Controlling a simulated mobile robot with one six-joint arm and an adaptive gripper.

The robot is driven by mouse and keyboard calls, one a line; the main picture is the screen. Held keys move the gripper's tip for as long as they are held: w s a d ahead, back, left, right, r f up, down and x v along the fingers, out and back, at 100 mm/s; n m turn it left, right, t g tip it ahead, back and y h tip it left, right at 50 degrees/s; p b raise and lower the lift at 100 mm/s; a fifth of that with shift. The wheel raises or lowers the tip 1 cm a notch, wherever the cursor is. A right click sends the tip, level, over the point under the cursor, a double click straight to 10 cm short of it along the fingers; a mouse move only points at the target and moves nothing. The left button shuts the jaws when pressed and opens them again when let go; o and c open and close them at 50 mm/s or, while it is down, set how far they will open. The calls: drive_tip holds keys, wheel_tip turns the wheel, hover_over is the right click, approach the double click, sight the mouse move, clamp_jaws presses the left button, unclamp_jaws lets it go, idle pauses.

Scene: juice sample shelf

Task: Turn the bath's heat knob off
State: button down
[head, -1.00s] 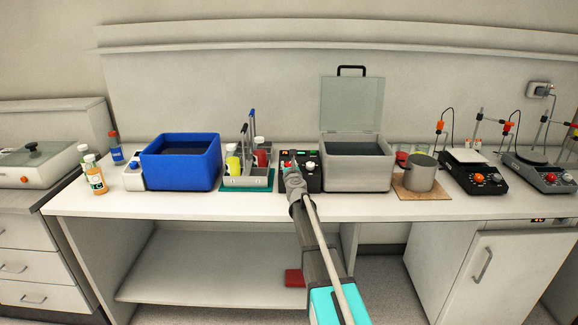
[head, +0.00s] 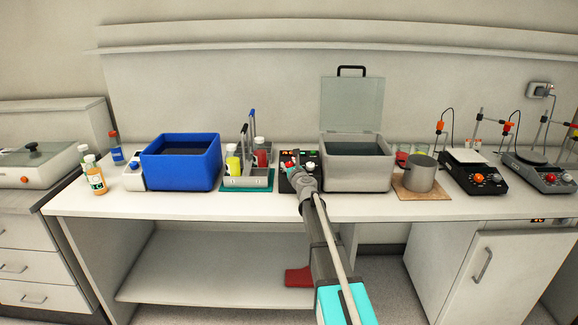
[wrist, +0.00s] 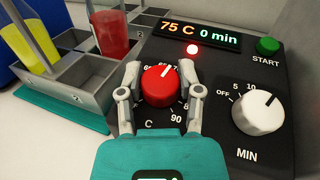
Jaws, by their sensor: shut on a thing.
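The grey bath (head: 356,182) stands on the bench with its lid up and liquid inside. Its black control box (head: 285,186) is on its left, partly hidden by my arm in the head view. In the wrist view, the red heat knob (wrist: 159,88) sits on a dial marked C, its white line pointing up and slightly right. The display (wrist: 199,34) reads 75 C and 0 min, and a red lamp (wrist: 193,49) glows below it. My gripper (wrist: 158,80) has a finger on each side of the red knob and is shut on it.
A white MIN knob (wrist: 258,112) and a green START button (wrist: 268,46) are right of the heat knob. A metal rack (head: 257,182) with bottles stands close on the left, beside a blue bath (head: 181,176). A metal pot (head: 420,175) is on the right.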

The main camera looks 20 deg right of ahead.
drive_tip(key=shift+w+n+y, duration=0.1)
drive_tip(key=shift+n+y, duration=0.9)
drive_tip(key=shift+y, duration=0.2)
drive_tip(key=shift+c, duration=1.3)
unclamp_jaws()
drive_tip(key=s+d, duration=0.1)
drive_tip(key=s, duration=0.6)
drive_tip(key=shift+s, duration=0.25)
